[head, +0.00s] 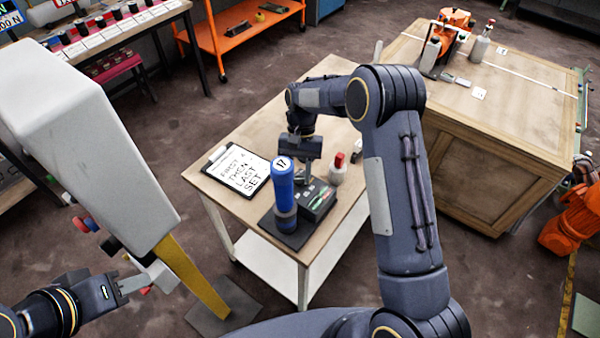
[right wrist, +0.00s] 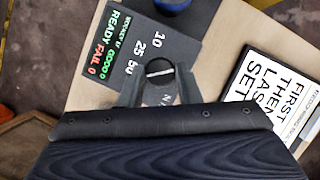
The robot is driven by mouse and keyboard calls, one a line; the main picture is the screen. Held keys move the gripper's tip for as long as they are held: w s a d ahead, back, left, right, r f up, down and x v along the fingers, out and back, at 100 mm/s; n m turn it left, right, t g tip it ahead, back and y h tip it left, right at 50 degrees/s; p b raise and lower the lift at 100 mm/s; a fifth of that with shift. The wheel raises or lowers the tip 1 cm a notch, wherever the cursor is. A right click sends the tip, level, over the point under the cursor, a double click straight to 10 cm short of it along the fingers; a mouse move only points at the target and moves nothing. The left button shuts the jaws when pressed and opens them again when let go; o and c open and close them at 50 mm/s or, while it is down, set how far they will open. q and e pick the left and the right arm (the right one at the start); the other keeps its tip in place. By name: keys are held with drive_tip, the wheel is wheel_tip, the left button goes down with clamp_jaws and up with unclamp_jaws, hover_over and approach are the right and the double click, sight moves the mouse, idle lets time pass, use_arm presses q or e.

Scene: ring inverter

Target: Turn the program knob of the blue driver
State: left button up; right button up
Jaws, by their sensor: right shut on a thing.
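The blue driver (head: 283,190), a blue cylinder with a round "17" label on top, stands upright on a dark plate on the small table. Beside it is a dark control box (head: 318,200); the right wrist view shows its face (right wrist: 125,45) with "READY", "FAIL 0" and the marks 10, 25 and 50. The round black knob (right wrist: 159,72) with a white line sits between the fingers of my right gripper (right wrist: 157,90), which is shut on it. In the head view my right gripper (head: 303,168) partly hides the box. My left gripper (head: 135,284) is low at left, far from the driver; its opening is unclear.
A clipboard (head: 238,170) reading "FIRST 4 THEN LAST SET" lies left of the driver. A red-capped bottle (head: 338,168) stands on the right. A large white post (head: 90,140) rises near my left gripper. A wooden workbench (head: 490,120) stands to the right.

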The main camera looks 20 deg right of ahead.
drive_tip(key=shift+a+n+h+b, duration=0.15)
drive_tip(key=shift+n+h, duration=0.3)
drive_tip(key=shift+n, duration=0.6)
drive_tip(key=shift+d+n+h+b, duration=0.15)
drive_tip(key=shift+n+h, duration=0.3)
drive_tip(key=shift+n, duration=0.6)
drive_tip(key=shift+a, duration=0.15)
drive_tip(key=o, duration=1)
drive_tip(key=shift+c, duration=0.2)
drive_tip(key=shift+w+r, duration=0.1)
drive_tip(key=b+v, duration=0.1)
drive_tip(key=v, duration=0.6)
drive_tip(key=shift+w+r, duration=0.2)
drive_tip(key=shift+r, duration=0.1)
